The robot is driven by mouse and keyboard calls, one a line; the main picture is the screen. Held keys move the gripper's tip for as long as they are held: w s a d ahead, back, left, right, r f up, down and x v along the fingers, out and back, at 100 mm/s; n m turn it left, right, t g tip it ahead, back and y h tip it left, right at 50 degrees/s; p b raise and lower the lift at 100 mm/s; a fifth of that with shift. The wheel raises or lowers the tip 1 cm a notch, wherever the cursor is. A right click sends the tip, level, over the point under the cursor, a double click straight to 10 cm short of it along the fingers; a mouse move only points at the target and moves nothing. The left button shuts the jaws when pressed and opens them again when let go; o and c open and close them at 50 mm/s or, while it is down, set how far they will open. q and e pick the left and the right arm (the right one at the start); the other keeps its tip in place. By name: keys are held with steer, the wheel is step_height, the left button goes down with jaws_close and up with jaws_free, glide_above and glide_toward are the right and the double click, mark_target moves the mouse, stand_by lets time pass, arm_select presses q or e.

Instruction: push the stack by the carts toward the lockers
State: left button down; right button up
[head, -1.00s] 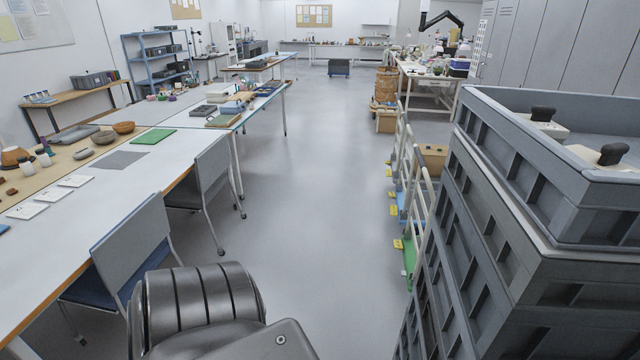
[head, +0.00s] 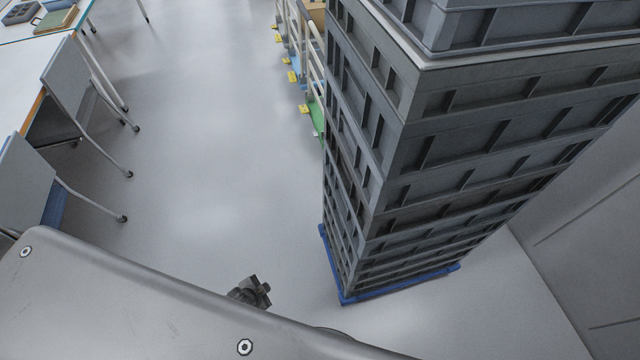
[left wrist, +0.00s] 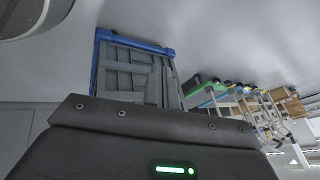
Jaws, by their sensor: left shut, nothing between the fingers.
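The stack (head: 400,150) is a tall column of grey ribbed crates on a blue wheeled base (head: 400,288). It stands upright on the floor in the head view's right half, and its top is cut off. The left wrist view shows its lower part (left wrist: 140,75) and blue base from close by, tilted by the camera. My left gripper (head: 256,291) is a small dark shape left of the base, with floor visible between them. It looks shut and empty. Its dark housing covers the bottom of the left wrist view. My right gripper is not in view.
Railed carts (head: 312,70) with green and blue decks stand just behind the stack, on its left. Grey locker fronts (head: 590,235) rise at the right, with a strip of floor between. Chairs (head: 75,85) and a long table (head: 22,75) line the left. The middle floor is clear.

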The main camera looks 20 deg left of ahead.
arm_select(q)
steer(key=w+d+r+m+t+h, duration=0.1)
steer(key=w+d+r+m+t, duration=0.25)
steer(key=w+r, duration=0.8)
steer(key=w+d+r+m+t+h+p, duration=0.15)
steer(key=d+r+m, duration=0.25)
steer(key=r, duration=0.7)
steer(key=w+d+r+m+t+h, duration=0.2)
steer(key=d+r+m, duration=0.15)
steer(key=r, duration=0.75)
steer(key=w+d+r+m+t+h, duration=0.15)
steer(key=d+r+m, duration=0.25)
steer(key=r, duration=0.6)
steer(key=w+a+b, duration=0.1)
steer(key=w+a, duration=0.1)
steer(key=w, duration=0.6)
steer(key=shift+w+a+r+h+b, duration=0.2)
steer(key=shift+a+h+b, duration=0.1)
steer(key=shift+h, duration=0.1)
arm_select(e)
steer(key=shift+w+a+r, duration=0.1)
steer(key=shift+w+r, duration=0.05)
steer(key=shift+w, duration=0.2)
arm_select(q)
steer(key=shift+g, duration=0.25)
